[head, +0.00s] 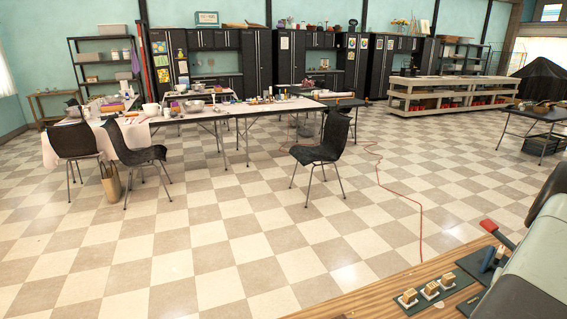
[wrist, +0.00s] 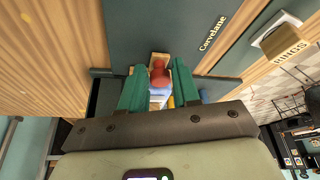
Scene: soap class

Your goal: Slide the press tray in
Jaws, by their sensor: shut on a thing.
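A small pale wooden piece (wrist: 160,58) shows just beyond the knob. The knob sits at the edge of a dark green press board (wrist: 165,25) marked "Corvelane". The tray itself is mostly hidden by the fingers and wrist, so I cannot tell how far in it is. Blue and yellow bits show between and beside the fingers. In the head view, my arm covers much of the press, and the fingertips are hidden.
In the head view, three small wooden blocks (head: 430,290) stand on a dark mat on the wooden bench (head: 380,290). A red-ended lever (head: 489,226) rises beside my arm. Chairs and tables stand well away.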

